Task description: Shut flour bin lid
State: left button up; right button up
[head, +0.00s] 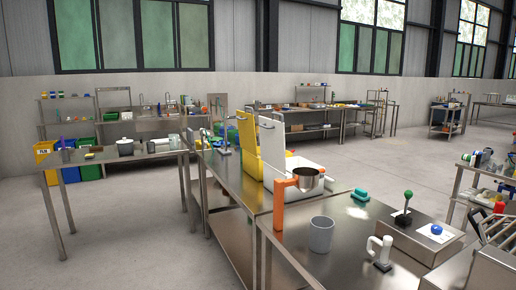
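Two low bins stand side by side on the long steel table. The nearer one is a white bin (306,176), and its white lid (272,148) stands upright at its left side, so it is open. Behind it is a yellow bin, mostly hidden, with a yellow lid (246,135) that also stands upright. No label shows on either, so I cannot tell which one is the flour bin. The inside of both bins is hidden from here. Neither of my grippers is in view.
An orange stand with a metal pot (306,178) rises in front of the white bin. A grey cup (321,234), a white-handled tool (381,253) and a green-knobbed lever (405,205) are on the near steel table. Open floor (150,225) lies at the left.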

aim_at(272, 131)
jog(key=i+j+z, duration=0.3)
jog(key=z, duration=0.25)
jog(key=i+j+z, duration=0.15)
jog(key=z, duration=0.25)
jog(key=i+j+z, duration=0.15)
jog(key=j, duration=0.2)
jog(key=i+j+z, duration=0.1)
jog(key=j, duration=0.25)
jog(key=i+j+z, duration=0.15)
jog(key=j, duration=0.25)
jog(key=i+j, duration=0.1)
jog(key=j, duration=0.4)
jog(key=i+j+z, duration=0.15)
jog(key=j, duration=0.4)
jog(key=k, duration=0.05)
